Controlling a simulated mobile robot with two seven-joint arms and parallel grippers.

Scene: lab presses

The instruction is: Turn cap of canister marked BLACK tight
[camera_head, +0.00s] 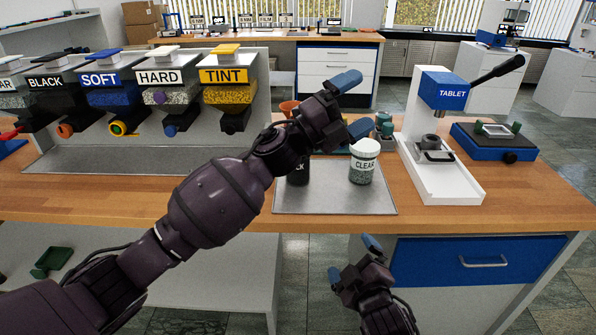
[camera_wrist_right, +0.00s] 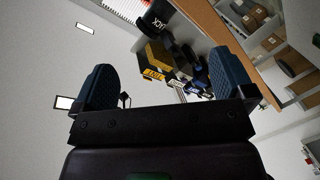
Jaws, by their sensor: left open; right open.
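The black canister (camera_head: 298,174) stands on a grey mat (camera_head: 330,203). My left forearm and wrist cover its upper part and most of its label in the head view, so its cap is hidden. Dark lettering-bearing canister (camera_wrist_right: 157,20) ending in "ACK" also shows at the top of the right wrist view. My left gripper (camera_head: 353,104) is open and empty, above and to the right of the black canister, over the CLEAR jar. My right gripper (camera_head: 353,262) is open and empty, in front of the table edge and below the mat.
The white-capped CLEAR jar (camera_head: 363,164) stands right of the black canister. A TABLET press (camera_head: 445,90) with a raised lever stands farther right, beside a blue device (camera_head: 497,140). Labelled hoppers (camera_head: 228,76) line the left.

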